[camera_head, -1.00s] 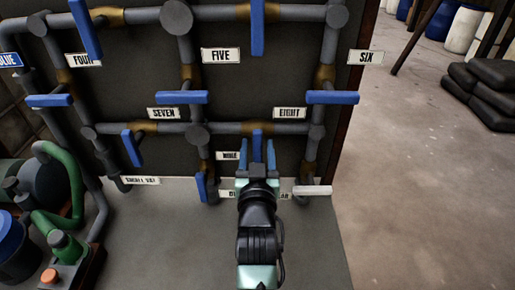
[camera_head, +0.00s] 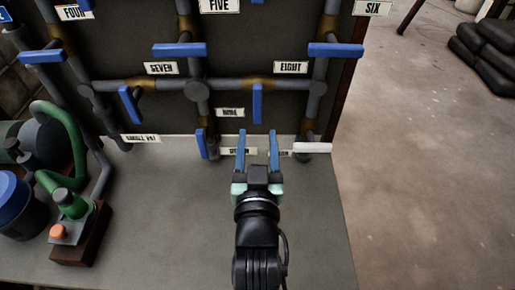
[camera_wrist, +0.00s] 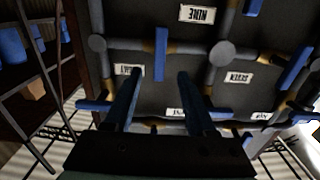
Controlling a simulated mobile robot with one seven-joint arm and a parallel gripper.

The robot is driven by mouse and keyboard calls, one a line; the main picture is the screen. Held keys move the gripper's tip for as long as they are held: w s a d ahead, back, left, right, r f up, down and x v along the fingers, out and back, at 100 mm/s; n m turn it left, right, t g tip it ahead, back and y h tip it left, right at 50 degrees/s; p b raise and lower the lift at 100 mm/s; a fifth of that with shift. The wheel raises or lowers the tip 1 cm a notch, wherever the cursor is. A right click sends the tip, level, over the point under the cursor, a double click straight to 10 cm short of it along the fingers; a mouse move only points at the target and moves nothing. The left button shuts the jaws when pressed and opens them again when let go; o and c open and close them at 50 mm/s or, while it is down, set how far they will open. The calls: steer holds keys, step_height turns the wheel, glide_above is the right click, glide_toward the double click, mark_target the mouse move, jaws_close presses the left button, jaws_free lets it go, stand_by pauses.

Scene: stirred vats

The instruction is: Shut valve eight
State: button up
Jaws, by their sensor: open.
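The label EIGHT (camera_head: 291,67) is on the dark panel, just above a horizontal pipe. Beside it on that pipe is a brownish valve whose blue handle (camera_head: 257,103) points down, across the pipe. In the wrist view, which is upside down, the handle (camera_wrist: 161,53) points up and lies beyond and between my fingertips, near the label EIGHT (camera_wrist: 129,70). My gripper (camera_head: 258,134) is open and empty, with its blue fingers apart. In the head view the fingertips sit just below the handle's lower end, and no contact shows.
Valve seven's blue handle (camera_head: 130,104) hangs to the left. A blue handle (camera_head: 201,144) stands low left of my gripper, and a white handle (camera_head: 313,148) low right. Another blue handle (camera_head: 336,50) lies upper right. A green pump (camera_head: 70,205) stands left.

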steer(key=shift+s, duration=1.15)
steer(key=shift+r, duration=0.1)
step_height(320, 180, up, 18)
steer(key=w+t+p, duration=0.2)
steer(key=t+p, duration=0.1)
steer(key=p, duration=0.1)
steer(key=s+r+t+p, duration=0.2)
steer(key=s+r, duration=0.2)
steer(key=r, duration=0.8)
steer(key=s+r+t+p, duration=0.2)
steer(key=s+r, duration=0.2)
steer(key=r, duration=0.8)
steer(key=s+r+t+p, duration=0.2)
steer(key=s+r+p, duration=0.1)
steer(key=r, duration=0.9)
steer(key=shift+s, duration=0.4)
steer(key=shift+f, duration=0.1)
